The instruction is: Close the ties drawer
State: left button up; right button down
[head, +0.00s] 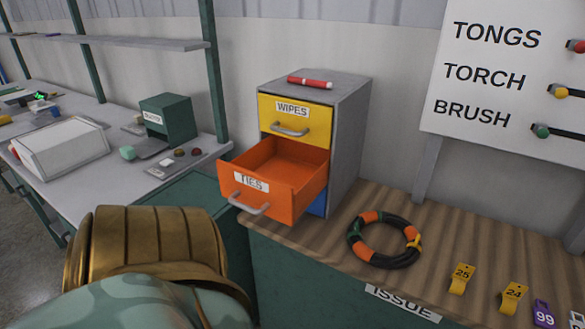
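The orange ties drawer (268,180) is pulled well out of a small grey cabinet (346,125). Its front faces the lower left, with a white TIES label (251,182) and a grey bar handle (249,207). The inside that shows looks empty. The yellow WIPES drawer (294,120) above it is shut. A blue drawer (317,204) below is mostly hidden by the orange one. Neither of my grippers shows in the head view, and nothing touches the drawer.
A red marker-like stick (310,82) lies on the cabinet. A black and orange ring (384,239) and yellow number tags (461,279) lie on the wooden counter (430,225). Left is a grey bench with a dark green box (167,118). A labelled board (500,75) hangs at right.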

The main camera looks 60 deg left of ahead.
aim_at(278, 178)
jog(key=u, duration=2.25)
